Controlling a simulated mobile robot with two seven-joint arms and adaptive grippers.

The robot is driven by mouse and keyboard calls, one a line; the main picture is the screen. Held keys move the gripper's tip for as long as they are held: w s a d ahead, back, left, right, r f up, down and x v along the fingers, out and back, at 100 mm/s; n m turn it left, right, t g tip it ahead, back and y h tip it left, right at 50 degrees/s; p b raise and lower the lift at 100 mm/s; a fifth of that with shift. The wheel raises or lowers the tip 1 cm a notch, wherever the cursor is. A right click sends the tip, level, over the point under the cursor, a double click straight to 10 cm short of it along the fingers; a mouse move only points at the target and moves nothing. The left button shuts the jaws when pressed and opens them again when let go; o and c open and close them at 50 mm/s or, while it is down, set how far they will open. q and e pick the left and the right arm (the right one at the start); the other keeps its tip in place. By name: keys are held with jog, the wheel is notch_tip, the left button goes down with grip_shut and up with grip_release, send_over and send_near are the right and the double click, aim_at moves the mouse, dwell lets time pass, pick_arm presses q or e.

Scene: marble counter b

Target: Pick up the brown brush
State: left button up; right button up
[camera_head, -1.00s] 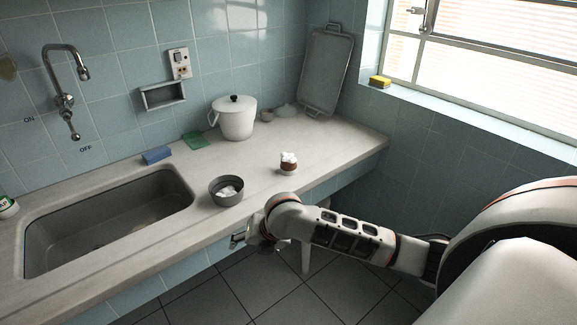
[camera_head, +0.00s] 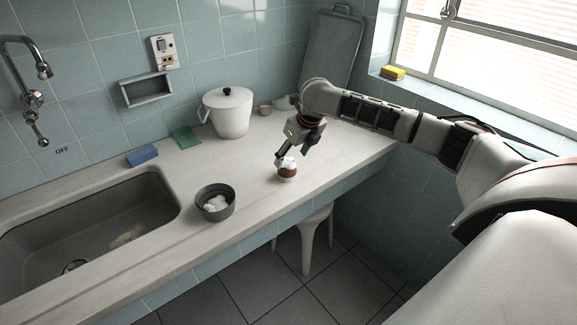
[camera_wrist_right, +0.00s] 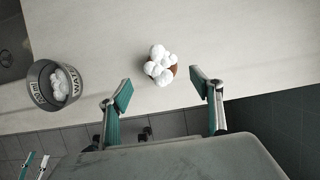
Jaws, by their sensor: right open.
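The brown brush (camera_head: 288,173) is a small round brown piece topped with white tufts, standing on the counter near its front edge. It also shows in the right wrist view, where its brown side (camera_wrist_right: 174,69) peeks out beside the tufts. My right gripper (camera_head: 292,158) points down at it from just above and behind in the head view. In the wrist view the two teal-padded fingers (camera_wrist_right: 162,90) are wide apart, with the brush beyond their tips, between them and untouched. My left gripper (camera_wrist_right: 36,157) shows small at the lower left of the wrist view, its fingers apart and empty.
A grey bowl (camera_head: 231,208) with white lumps stands left of the brush. A white lidded pot (camera_head: 228,118), green cloth (camera_head: 186,137) and blue sponge (camera_head: 142,156) lie farther back. The sink (camera_head: 95,235) is at left. A white stool (camera_head: 306,240) stands below the counter edge.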

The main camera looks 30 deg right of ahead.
aim_at(288, 164)
jog(key=shift+w+a+f, duration=0.1)
jog(key=shift+f, duration=0.3)
jog(key=x, duration=0.6)
jog(key=shift+w+d+r, duration=0.1)
jog(key=shift+w+d, duration=0.05)
jog(key=shift+d, duration=0.05)
jog(key=shift+w+f+b, duration=0.15)
jog(key=shift+f+b, duration=0.1)
jog(key=shift+b, duration=0.05)
pick_arm(q)
jog(key=shift+s+a+f, duration=0.2)
jog(key=shift+s+f, duration=0.05)
jog(key=shift+f, duration=0.2)
pick_arm(e)
jog(key=c, duration=1.3)
